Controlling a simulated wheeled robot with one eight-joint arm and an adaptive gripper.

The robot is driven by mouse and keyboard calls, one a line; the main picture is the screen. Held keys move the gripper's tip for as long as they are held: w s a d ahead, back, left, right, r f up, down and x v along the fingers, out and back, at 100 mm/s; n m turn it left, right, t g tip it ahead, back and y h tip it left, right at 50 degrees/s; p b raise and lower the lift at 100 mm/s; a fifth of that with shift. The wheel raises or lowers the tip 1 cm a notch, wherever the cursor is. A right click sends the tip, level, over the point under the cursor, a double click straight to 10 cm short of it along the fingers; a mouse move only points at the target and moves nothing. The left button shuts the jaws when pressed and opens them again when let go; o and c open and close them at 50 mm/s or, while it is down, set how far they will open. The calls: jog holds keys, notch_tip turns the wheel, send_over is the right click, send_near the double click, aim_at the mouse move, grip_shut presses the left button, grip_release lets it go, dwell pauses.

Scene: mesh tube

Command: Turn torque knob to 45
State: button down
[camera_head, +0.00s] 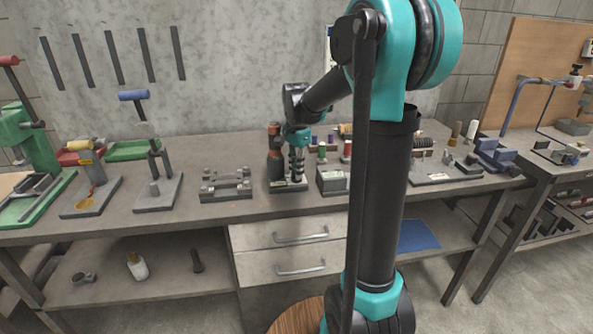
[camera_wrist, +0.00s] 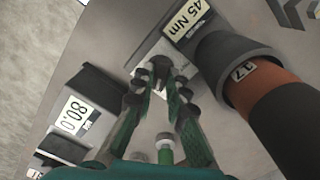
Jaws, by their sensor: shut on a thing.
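A device with an orange-brown and dark cylinder (camera_head: 274,140) stands upright on a small base plate (camera_head: 288,187) on the bench. In the wrist view the cylinder (camera_wrist: 225,62) has a dark grey collar, an orange band and a small "17" tag. A label (camera_wrist: 187,20) on the base reads "45 Nm". My gripper (camera_head: 297,168) points down over this base, just right of the cylinder. In the wrist view my gripper (camera_wrist: 160,82) has its fingertips close together on a small grey part by the base. The fingers largely hide that part; I cannot tell whether it is the torque knob.
A grey block (camera_wrist: 90,100) labelled "80.0" lies to the left in the wrist view. A grey box (camera_head: 333,180) stands right of the device, and a metal fixture (camera_head: 226,185) stands left. Small coloured cylinders stand behind. The bench front (camera_head: 200,215) is clear.

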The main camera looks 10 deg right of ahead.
jog(key=c, duration=1.5)
grip_release()
jog(key=shift+c, duration=0.2)
jog(key=shift+r, duration=0.1)
notch_tip(320, 180, up, 12)
